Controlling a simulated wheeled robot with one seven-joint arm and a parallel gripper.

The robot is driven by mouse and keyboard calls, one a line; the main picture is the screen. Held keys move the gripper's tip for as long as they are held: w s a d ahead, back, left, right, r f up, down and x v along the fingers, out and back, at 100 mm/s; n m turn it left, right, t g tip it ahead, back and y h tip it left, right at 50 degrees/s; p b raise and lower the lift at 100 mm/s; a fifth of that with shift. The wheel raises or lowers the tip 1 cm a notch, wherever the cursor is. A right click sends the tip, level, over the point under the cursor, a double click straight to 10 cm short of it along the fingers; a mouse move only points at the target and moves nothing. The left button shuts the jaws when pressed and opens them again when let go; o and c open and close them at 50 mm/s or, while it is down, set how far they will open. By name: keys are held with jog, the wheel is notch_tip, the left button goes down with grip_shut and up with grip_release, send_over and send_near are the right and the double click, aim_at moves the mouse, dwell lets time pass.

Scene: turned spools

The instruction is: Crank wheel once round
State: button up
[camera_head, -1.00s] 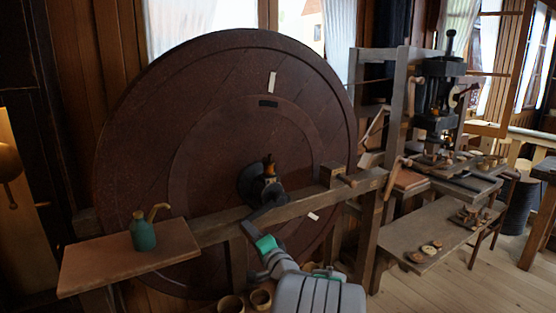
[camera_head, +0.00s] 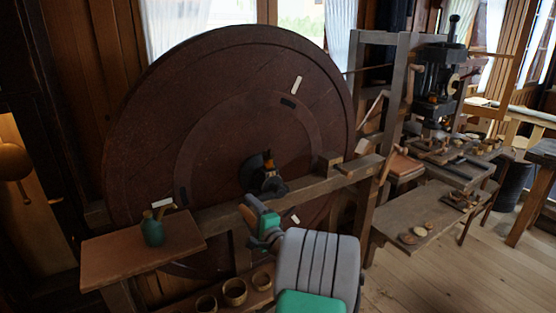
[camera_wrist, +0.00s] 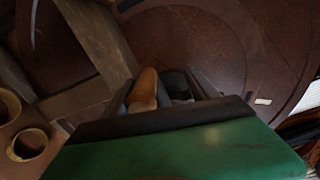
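The large dark brown wheel (camera_head: 215,110) stands upright on a wooden frame, with pale marks and a small black mark on its face. Its dark hub (camera_head: 258,172) sits at the frame's beam. The crank's wooden handle (camera_head: 247,216) is at my gripper (camera_head: 259,214), low and left of the hub. In the wrist view the rounded handle (camera_wrist: 144,88) lies between the dark fingers of my gripper (camera_wrist: 162,92), nearer the left one. The fingers appear closed around it, though the contact itself is partly hidden.
A board (camera_head: 140,250) at the left holds a teal oil can (camera_head: 153,230). Wooden bowls (camera_head: 235,291) stand below the wheel. A wooden beam (camera_head: 300,190) crosses in front of the wheel. A bench (camera_head: 430,215) and a dark machine (camera_head: 436,85) stand at the right, above open floor.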

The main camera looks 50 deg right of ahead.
jog(key=r+m+p, duration=0.1)
jog(key=r, duration=0.1)
jog(key=r+m+p, duration=0.1)
jog(key=r+p, duration=0.1)
jog(key=d+r+m+p, duration=0.1)
jog(key=r, duration=0.1)
jog(key=shift+s+p, duration=0.1)
jog(key=shift+p, duration=0.25)
jog(key=s+d+r+m+p, duration=0.3)
jog(key=d+r+m, duration=0.4)
jog(key=d+m, duration=0.2)
jog(key=shift+m, duration=0.4)
jog(key=shift+d+f, duration=0.1)
jog(key=shift+w+f, duration=0.1)
jog(key=shift+f, duration=0.05)
jog(key=shift+a, duration=0.25)
